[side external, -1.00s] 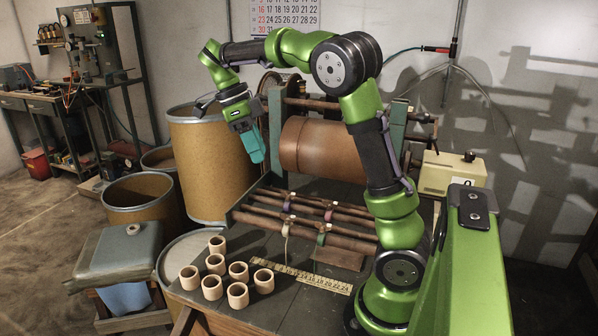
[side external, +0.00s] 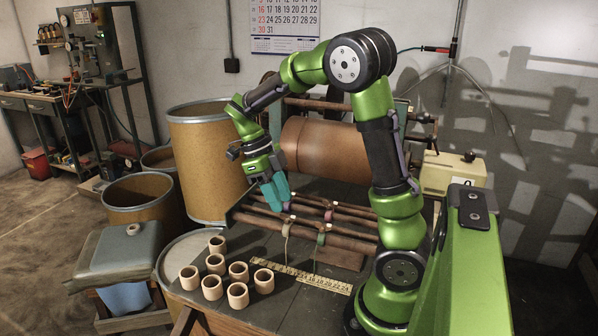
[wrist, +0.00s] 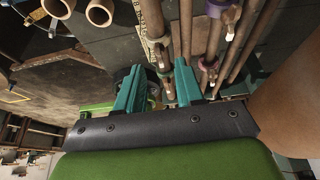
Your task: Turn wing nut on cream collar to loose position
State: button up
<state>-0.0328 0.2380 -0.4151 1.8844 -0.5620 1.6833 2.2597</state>
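The cream collar (side external: 287,229) sits on the front rods in the side view, with a thin strip hanging below it. Its wing nut is too small there to tell how it is turned. My gripper (side external: 276,198) points down over the rods, just behind and left of the cream collar. Its two teal fingers are apart in the wrist view (wrist: 158,82), with nothing clearly held between them.
A green collar (side external: 321,239) and a pink collar (side external: 328,214) sit nearby on the rods. A purple collar (wrist: 208,64) is right of the fingers. The brown roll (side external: 322,150) stands behind. Several cream rings (side external: 238,294) and a ruler (side external: 318,282) lie in front.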

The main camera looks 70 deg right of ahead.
aim_at(287, 215)
jog(key=shift+x, duration=2)
grip_shut()
